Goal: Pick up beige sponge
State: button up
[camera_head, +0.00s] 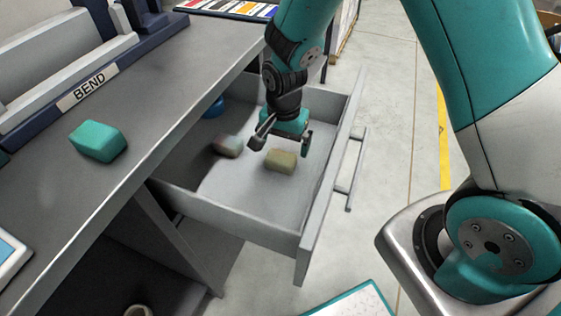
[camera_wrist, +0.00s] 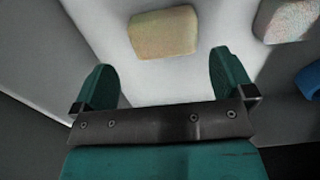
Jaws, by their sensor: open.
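The beige sponge (camera_head: 281,160) lies flat on the floor of the open drawer (camera_head: 244,214). In the wrist view the beige sponge (camera_wrist: 163,32) sits at the top centre, beyond the fingertips and roughly between their lines. My gripper (camera_head: 279,144) is open and empty, pointing down into the drawer above the sponge. Both teal fingers of my gripper (camera_wrist: 160,80) show apart in the wrist view, and neither appears to touch the sponge.
A pinkish-grey block (camera_head: 228,146) lies left of the sponge in the drawer. A blue round thing (camera_head: 214,108) is at the drawer's back. The drawer front with its handle (camera_head: 350,175) stands on the right. A teal block (camera_head: 98,141) rests on the bench top.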

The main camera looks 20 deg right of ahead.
aim_at(281, 156)
jog(key=f, duration=0.6)
jog(key=shift+a, duration=0.35)
jog(key=c, duration=0.8)
